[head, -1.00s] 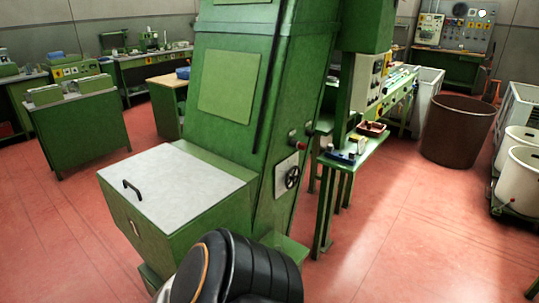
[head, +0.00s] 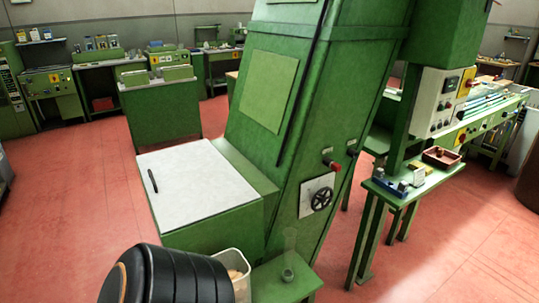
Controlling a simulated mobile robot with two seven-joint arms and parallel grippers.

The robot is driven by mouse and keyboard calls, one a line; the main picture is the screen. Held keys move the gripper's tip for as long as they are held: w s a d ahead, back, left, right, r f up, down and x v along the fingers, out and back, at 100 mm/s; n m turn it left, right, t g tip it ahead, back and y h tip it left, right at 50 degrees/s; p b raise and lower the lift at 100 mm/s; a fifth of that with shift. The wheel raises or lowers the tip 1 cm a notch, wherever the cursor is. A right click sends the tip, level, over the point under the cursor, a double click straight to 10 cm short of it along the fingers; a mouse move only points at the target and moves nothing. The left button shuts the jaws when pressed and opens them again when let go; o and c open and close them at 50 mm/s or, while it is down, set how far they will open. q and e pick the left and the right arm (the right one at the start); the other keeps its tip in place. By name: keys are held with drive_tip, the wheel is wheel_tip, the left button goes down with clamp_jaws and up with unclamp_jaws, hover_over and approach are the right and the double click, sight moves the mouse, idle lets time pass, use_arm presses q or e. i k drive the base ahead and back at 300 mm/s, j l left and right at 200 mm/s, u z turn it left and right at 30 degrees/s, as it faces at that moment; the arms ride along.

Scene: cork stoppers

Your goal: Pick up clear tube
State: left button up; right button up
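A clear tube (head: 288,258) stands upright on a small green ledge (head: 285,283) at the foot of the large green machine, low in the middle of the head view. It is see-through, with a greyish bottom part. Neither of my grippers shows in the head view. A black ribbed part, which seems to be mine, covers the bottom left and partly hides a pale container beside the ledge.
A narrow green bench (head: 390,192) with a reddish tray (head: 441,157) stands right. Red floor (head: 450,240) is clear at the lower right.

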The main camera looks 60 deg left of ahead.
sight(290, 234)
drive_tip(key=i+j+u, duration=0.1)
drive_tip(key=i+u, duration=0.95)
drive_tip(key=l+u, duration=0.1)
drive_tip(key=u, duration=0.95)
